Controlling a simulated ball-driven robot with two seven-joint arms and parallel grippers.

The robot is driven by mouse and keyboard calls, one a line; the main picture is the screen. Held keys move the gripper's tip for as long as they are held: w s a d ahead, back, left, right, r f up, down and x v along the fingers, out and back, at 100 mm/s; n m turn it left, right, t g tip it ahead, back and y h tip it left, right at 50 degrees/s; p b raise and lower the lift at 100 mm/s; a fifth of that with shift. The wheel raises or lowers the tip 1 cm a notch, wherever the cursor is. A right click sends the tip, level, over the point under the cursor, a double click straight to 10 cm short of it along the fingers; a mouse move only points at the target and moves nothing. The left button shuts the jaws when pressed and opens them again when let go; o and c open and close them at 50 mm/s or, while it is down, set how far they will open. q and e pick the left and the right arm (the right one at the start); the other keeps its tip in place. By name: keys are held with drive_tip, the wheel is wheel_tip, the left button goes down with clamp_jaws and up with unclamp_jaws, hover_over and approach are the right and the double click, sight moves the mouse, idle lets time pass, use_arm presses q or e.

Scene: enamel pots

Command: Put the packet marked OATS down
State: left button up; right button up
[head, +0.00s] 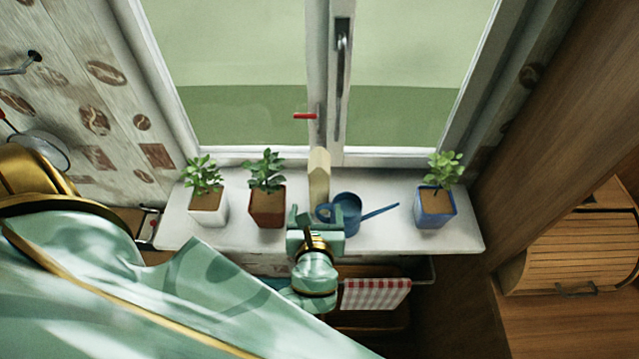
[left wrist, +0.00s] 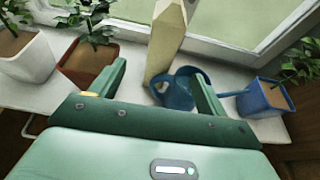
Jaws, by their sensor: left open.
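A tall beige packet (head: 319,178) with a pointed top stands upright on the white windowsill (head: 380,236), close to the window frame. It also shows in the left wrist view (left wrist: 165,42); no marking can be read on it. My left gripper (head: 318,217) is open at the front of the sill, in front of the packet. In the left wrist view its two fingers (left wrist: 158,76) point toward the packet, spread apart, with nothing held between them. The packet's lower part is partly hidden in the head view. My right gripper is not in view.
A blue watering can (head: 346,212) stands just right of the packet. A red pot plant (head: 267,207) and a white pot plant (head: 208,209) stand to the left, a blue pot plant (head: 435,210) to the right. A checked towel (head: 375,293) hangs below the sill.

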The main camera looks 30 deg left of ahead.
sight(316, 188)
use_arm(q)
drive_tip(key=x, duration=0.8)
drive_tip(key=shift+r, duration=0.1)
drive_tip(key=x, duration=0.6)
drive_tip(key=shift+w+d+r, duration=0.15)
drive_tip(key=shift+w+d, duration=0.1)
drive_tip(key=shift+s+r, duration=0.1)
drive_tip(key=shift+c, duration=0.4)
